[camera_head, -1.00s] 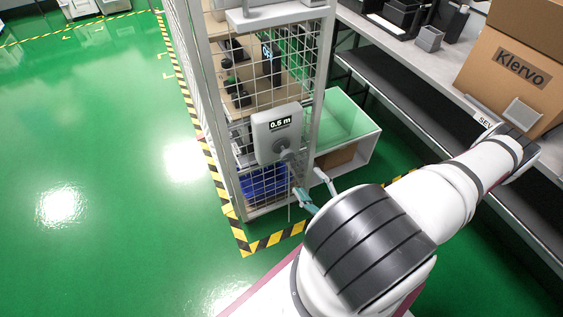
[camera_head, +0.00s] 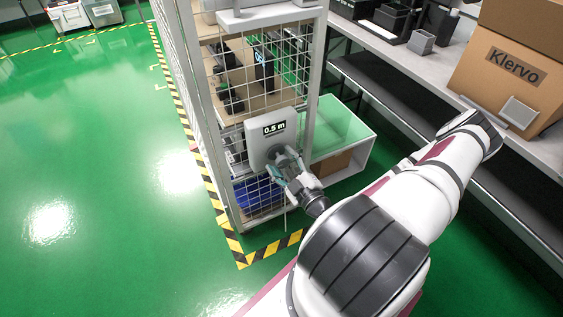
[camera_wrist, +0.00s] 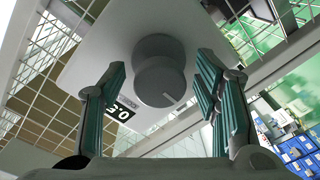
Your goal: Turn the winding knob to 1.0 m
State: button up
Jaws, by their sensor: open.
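The winding unit (camera_head: 258,133) is a grey box on the mesh cage, and its display (camera_head: 274,129) reads 0.5 m. In the wrist view the round grey winding knob (camera_wrist: 160,72) stands out from the box face, with a pale mark near its rim. The display (camera_wrist: 122,112) shows there upside down. My gripper (camera_head: 277,163) is in front of the box at the knob, which it mostly hides in the head view. In the wrist view my gripper (camera_wrist: 160,95) is open, with one teal-padded finger on each side of the knob and visible gaps between them.
A glass-topped case (camera_head: 345,130) stands close on the right. A shelf with a Klervo carton (camera_head: 515,70) is further right. The green floor (camera_head: 90,150) on the left is clear.

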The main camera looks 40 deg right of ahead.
jog(key=shift+w+d, duration=0.1)
jog(key=shift+w, duration=0.25)
jog(key=shift+c, duration=0.2)
jog(key=c, duration=1.1)
jog(key=shift+c, duration=0.2)
jog(key=shift+r+p, duration=0.1)
jog(key=shift+p, duration=0.2)
